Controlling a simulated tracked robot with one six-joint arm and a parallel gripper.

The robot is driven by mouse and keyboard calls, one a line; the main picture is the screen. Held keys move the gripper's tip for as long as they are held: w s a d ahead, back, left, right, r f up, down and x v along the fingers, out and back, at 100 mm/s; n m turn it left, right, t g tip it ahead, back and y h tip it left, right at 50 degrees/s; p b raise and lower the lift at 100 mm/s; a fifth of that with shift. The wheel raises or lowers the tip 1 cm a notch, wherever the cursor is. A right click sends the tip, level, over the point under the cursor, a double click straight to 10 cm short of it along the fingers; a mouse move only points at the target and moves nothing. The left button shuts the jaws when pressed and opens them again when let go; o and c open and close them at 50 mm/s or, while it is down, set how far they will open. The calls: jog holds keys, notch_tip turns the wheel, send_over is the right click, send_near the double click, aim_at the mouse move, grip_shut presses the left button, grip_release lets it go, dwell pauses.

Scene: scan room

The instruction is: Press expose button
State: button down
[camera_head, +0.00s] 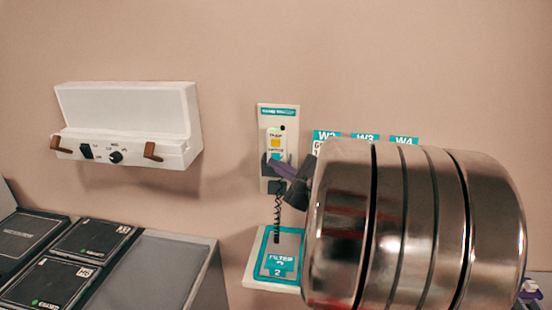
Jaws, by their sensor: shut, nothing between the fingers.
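A hand switch (275,141) hangs on a pale wall plate (291,113) in the middle of the view. It has a yellow button (275,143) in its upper part and a teal button (276,156) below. The labels are too small to read surely, so I cannot tell which is the expose button. My gripper (274,165) is shut and empty, with its dark tips at the lower part of the switch, just by the teal button. They hide part of the switch there. Whether they touch it I cannot tell. A coiled cord (277,220) hangs below.
A white wall box (130,120) with a knob and brown latches is at left. Dark plates (92,238) lie on a grey table (170,270) at lower left. A filter board (262,262) is below the switch. Signs (403,140) on the wall are partly hidden by my metal arm.

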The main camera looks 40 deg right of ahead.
jog(key=shift+d, duration=0.1)
jog(key=shift+w+d, duration=0.2)
jog(key=shift+d, duration=0.05)
jog(key=shift+w+d, duration=0.25)
jog(key=shift+d, duration=0.1)
dwell(1.1)
dwell(0.4)
jog(key=shift+s+a, duration=0.55)
jog(key=shift+a, duration=0.15)
jog(key=shift+s+a, duration=0.75)
jog(key=shift+a, duration=0.25)
jog(key=shift+s+a, duration=0.75)
jog(key=shift+a, duration=0.2)
dwell(0.4)
jog(key=shift+a, duration=0.1)
